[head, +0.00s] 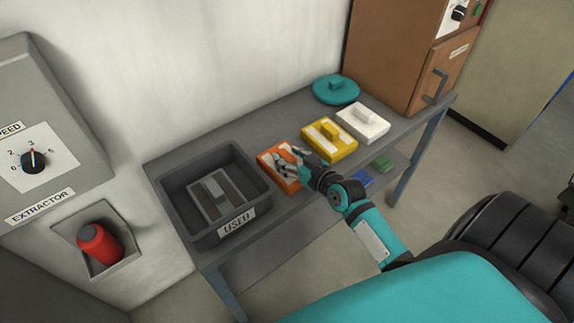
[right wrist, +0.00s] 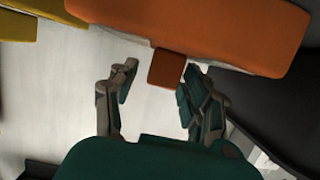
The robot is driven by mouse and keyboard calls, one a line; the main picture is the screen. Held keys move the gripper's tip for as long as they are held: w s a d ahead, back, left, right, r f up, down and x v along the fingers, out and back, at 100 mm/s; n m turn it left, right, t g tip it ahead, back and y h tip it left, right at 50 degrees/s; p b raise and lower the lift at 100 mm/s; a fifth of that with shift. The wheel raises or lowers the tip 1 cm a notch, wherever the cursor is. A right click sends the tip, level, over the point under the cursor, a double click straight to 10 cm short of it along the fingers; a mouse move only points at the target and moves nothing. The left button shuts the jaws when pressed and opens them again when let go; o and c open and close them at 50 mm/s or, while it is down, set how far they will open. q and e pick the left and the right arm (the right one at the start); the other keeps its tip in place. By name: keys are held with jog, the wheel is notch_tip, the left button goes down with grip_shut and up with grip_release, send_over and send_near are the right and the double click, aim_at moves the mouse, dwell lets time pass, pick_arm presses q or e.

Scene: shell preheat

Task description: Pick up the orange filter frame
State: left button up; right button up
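The orange filter frame (head: 288,184) lies on the grey table between the grey USED bin and the yellow frame. My right gripper (head: 291,158) is over it in the head view and partly covers it. In the right wrist view the orange frame (right wrist: 200,22) fills the top, with its small orange block handle (right wrist: 167,69) sticking out towards the fingers. My right gripper (right wrist: 156,82) is open there, its fingers apart on either side of the handle's line. I cannot tell whether they touch it. My left gripper is not in view.
The USED bin (head: 172,192) holds a grey-brown frame (head: 215,196). A yellow frame (head: 329,139), a white frame (head: 363,122) and a teal round lid (head: 336,90) are to the right. A brown cabinet (head: 405,50) stands at the table's far end.

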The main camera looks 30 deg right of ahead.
grip_shut()
